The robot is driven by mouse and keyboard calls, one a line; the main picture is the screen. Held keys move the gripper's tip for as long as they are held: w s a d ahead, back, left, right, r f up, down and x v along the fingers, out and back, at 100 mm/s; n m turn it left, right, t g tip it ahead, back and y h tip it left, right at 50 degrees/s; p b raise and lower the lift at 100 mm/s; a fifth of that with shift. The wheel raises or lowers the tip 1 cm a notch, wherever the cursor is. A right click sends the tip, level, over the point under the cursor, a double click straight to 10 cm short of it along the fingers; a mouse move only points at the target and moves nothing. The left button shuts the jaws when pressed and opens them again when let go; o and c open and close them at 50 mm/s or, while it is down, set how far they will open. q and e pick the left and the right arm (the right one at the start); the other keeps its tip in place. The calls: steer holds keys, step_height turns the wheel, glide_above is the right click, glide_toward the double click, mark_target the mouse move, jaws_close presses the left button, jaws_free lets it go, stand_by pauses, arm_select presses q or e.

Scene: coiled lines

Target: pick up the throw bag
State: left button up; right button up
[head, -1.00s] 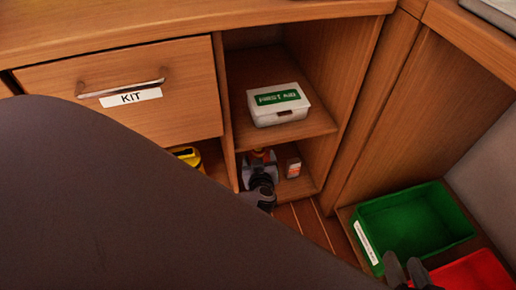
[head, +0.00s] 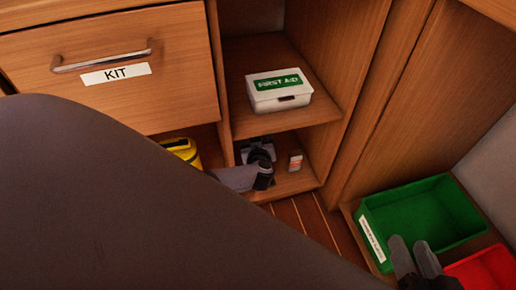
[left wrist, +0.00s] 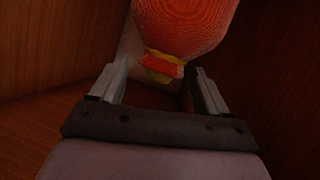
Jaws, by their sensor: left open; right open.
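The throw bag (left wrist: 185,25) shows in the left wrist view as a rounded orange-red woven bag with a small red and yellow tab (left wrist: 163,65) at its lower end. My left gripper (left wrist: 160,80) is open, its fingertips on either side of the tab, just below the bag's body; I cannot tell whether they touch it. In the head view my left gripper (head: 258,150) reaches into the lower cubby, and the bag is hidden there. My right gripper (head: 413,246) is open and empty in front of the green bin.
A white first aid box (head: 279,92) sits on the shelf above. A yellow object (head: 183,149) lies under the KIT drawer (head: 115,85). A green bin (head: 440,205) and red bin (head: 485,272) are at right.

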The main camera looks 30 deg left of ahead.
arm_select(q)
steer(key=shift+w, duration=0.1)
jaws_close()
steer(key=shift+r, duration=0.15)
